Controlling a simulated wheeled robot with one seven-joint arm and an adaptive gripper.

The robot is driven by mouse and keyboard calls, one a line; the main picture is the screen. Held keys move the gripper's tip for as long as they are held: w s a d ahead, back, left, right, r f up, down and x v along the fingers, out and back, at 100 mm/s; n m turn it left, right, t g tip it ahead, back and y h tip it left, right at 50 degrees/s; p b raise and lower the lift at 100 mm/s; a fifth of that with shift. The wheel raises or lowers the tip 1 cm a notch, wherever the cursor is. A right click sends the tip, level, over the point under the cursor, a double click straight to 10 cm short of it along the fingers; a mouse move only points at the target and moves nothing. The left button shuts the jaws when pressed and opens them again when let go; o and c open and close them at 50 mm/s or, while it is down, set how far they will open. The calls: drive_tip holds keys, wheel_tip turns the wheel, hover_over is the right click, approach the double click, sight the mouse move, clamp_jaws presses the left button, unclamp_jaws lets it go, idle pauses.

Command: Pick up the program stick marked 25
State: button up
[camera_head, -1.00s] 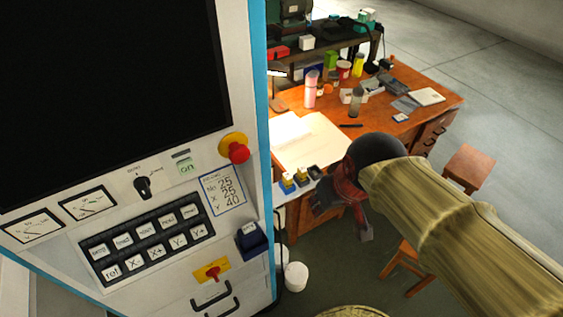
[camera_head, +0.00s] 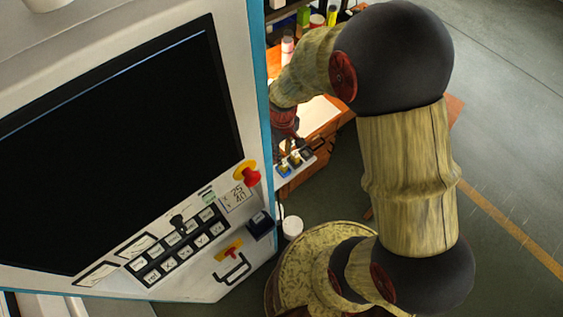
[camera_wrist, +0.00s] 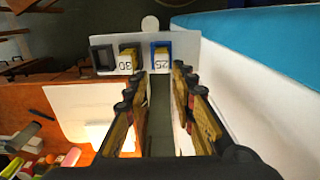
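The program stick marked 25 (camera_wrist: 161,63) is pale yellow and stands in a blue holder on a white shelf (camera_wrist: 180,67) in the wrist view. A stick marked 30 (camera_wrist: 125,63) stands in a dark holder left of it. My gripper (camera_wrist: 157,88) is open and empty, its two fingers apart. They point towards the shelf, with stick 25 showing between the fingertips; I cannot tell the exact gap. In the head view my gripper (camera_head: 302,142) is over the shelf, partly hidden by my arm, and the blue holder (camera_head: 284,169) is just below it.
A dark holder (camera_wrist: 103,59) at the shelf's left end looks empty. The machine's blue-edged side (camera_wrist: 245,40) rises close on the right. A wooden desk (camera_wrist: 50,120) with papers lies to the left. A white bin (camera_head: 292,228) stands on the floor.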

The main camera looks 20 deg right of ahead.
sight(283, 167)
drive_tip(key=f, duration=0.4)
drive_tip(key=f+p, duration=0.1)
drive_tip(key=f, duration=0.1)
drive_tip(key=shift+s+a, duration=0.1)
drive_tip(key=shift+s, duration=0.2)
drive_tip(key=shift+c, duration=1.2)
drive_tip(key=c, duration=0.4)
clamp_jaws()
